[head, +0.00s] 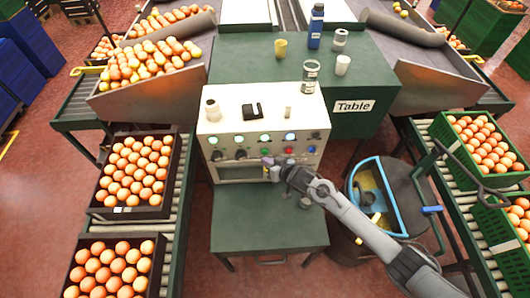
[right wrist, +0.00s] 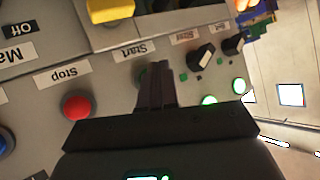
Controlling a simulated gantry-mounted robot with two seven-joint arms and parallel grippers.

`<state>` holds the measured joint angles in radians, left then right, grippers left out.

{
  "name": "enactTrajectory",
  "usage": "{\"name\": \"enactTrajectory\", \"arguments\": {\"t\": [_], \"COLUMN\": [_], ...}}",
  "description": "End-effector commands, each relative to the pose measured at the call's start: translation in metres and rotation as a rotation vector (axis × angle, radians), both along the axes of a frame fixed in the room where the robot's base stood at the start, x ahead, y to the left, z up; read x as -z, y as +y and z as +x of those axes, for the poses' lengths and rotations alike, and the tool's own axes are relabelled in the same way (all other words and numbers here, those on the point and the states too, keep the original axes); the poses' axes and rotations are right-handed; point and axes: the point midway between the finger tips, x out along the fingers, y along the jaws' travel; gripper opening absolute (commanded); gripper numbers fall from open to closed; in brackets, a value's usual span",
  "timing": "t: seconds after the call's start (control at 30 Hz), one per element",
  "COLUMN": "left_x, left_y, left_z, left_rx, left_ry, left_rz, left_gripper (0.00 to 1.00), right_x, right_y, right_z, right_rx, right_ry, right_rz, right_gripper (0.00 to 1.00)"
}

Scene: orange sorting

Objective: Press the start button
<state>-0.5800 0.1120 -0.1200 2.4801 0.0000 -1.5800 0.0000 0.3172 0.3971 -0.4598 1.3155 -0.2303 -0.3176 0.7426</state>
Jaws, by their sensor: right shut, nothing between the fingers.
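The control panel (head: 225,147) is the front of a pale machine in the middle of the head view. My right gripper (head: 270,166) is at the panel's lower middle, its fingers closed together and empty. In the right wrist view the panel appears upside down. There the closed fingers (right wrist: 156,85) point at the panel just below the Start label (right wrist: 130,50). The start button is mostly hidden behind the fingers; a sliver of green shows beside them. I cannot tell whether the fingertips touch it. The red stop button (right wrist: 77,106) is to the left, by the Stop label (right wrist: 62,73). My left gripper is out of view.
A black knob (right wrist: 201,56) and lit green lamps (right wrist: 209,100) are right of the fingers in the wrist view. A yellow part (right wrist: 110,10) is at its top. A green table (head: 235,65) with bottles and cups stands behind the machine. Orange crates (head: 110,212) line the left conveyor.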

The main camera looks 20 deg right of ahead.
Motion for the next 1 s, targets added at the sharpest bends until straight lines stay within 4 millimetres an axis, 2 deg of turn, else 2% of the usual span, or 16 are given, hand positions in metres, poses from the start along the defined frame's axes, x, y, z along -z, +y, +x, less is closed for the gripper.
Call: {"name": "enactTrajectory", "arguments": {"t": [0.37, 0.7, 1.0], "left_x": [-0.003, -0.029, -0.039], "left_y": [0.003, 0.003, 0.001], "left_z": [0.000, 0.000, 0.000], "left_rx": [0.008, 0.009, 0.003], "left_ry": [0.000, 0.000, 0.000], "left_rz": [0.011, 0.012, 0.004], "left_gripper": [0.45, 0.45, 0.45], "right_x": [0.000, -0.002, 0.000], "right_y": [0.001, 0.010, 0.015], "right_z": [-0.003, -0.032, -0.048], "right_rx": [-0.001, -0.001, 0.000], "right_ry": [0.001, 0.003, 0.000], "right_rz": [0.000, 0.001, 0.000], "right_gripper": [0.00, 0.00, 0.00]}}
